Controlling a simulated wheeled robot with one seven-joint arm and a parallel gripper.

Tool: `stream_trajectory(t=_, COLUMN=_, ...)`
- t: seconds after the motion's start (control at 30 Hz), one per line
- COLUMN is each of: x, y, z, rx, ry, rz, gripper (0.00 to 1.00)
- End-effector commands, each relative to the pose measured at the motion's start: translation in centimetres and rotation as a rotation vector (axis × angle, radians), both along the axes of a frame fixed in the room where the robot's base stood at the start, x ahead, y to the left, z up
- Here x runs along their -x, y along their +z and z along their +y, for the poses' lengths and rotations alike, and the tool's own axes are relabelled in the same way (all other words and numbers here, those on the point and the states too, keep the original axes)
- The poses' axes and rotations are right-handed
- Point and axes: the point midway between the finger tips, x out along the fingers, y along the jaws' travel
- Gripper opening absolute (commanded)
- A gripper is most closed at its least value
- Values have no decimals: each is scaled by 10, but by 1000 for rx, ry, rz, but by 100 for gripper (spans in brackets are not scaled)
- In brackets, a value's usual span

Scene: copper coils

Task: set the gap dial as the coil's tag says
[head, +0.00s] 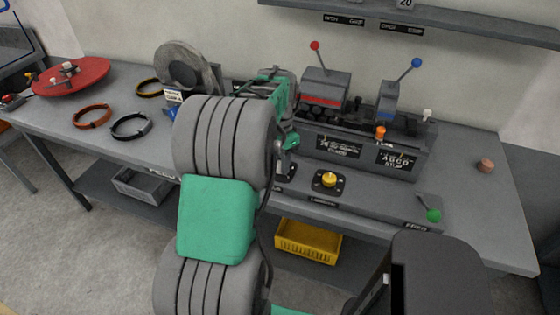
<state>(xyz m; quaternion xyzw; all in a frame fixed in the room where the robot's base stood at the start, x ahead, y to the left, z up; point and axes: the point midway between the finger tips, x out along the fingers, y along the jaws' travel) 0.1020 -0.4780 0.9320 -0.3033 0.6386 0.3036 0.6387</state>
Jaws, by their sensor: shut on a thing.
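A grey ring-shaped coil (184,62) stands upright at the back left of the bench. A small white tag (173,96) with dark marks is at its foot, too small to read. My gripper (280,166) is low over the front of the machine, mostly hidden behind my arm. It is at a dark dial plate (290,172), left of the yellow knob, and appears shut on the dial there. The dial's pointer and scale are hidden, so its setting cannot be read.
A yellow knob (329,180) sits right of my gripper. The machine (360,150) has red-knobbed and blue-knobbed levers behind. A green-knobbed lever (432,214) is at front right. Loose rings (92,117) and a red disc (70,76) lie left. A yellow bin (308,241) is below.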

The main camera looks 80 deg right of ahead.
Motion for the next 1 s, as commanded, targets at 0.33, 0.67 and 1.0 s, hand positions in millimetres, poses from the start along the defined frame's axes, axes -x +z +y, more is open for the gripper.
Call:
stream_trajectory(t=0.33, x=0, y=0, z=0, rx=1, ry=0, rz=0, gripper=54)
stream_trajectory(t=0.67, x=0, y=4, z=-1, rx=1, ry=1, rz=0, gripper=57)
stream_trajectory(t=1.0, x=0, y=66, z=-1, rx=4, ry=1, rz=0, gripper=57)
